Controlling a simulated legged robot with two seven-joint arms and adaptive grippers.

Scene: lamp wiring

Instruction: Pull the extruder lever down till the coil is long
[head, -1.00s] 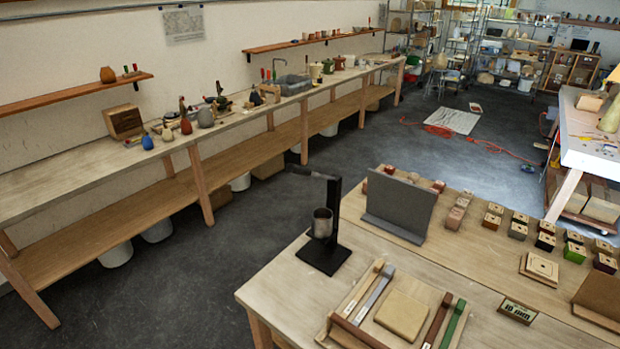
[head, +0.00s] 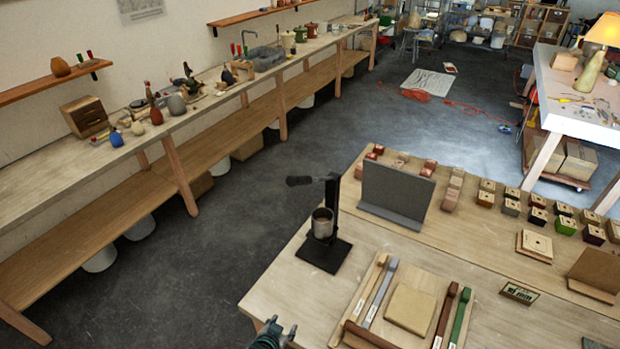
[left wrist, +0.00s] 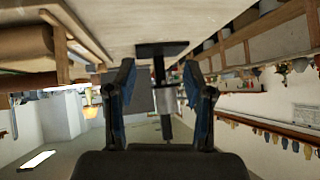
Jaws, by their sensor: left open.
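The extruder is a black stand with a metal barrel (head: 322,224) on a flat black base (head: 323,254), near the left corner of the wooden table. Its lever (head: 299,181) sticks out to the left from the top of the post, about level. No coil can be made out below the barrel. My left gripper (head: 275,332) shows at the bottom edge in the head view, below and apart from the extruder. In the left wrist view my left gripper (left wrist: 157,78) is open and empty. There the extruder's barrel (left wrist: 164,94) appears upside down between the fingers, farther off. My right gripper is out of view.
A grey upright panel (head: 396,193) stands right of the extruder. A tray (head: 352,335) with coloured bars and a tan block (head: 410,308) lies in front. Several small boxes (head: 486,193) line the back right. Left of the extruder is open floor.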

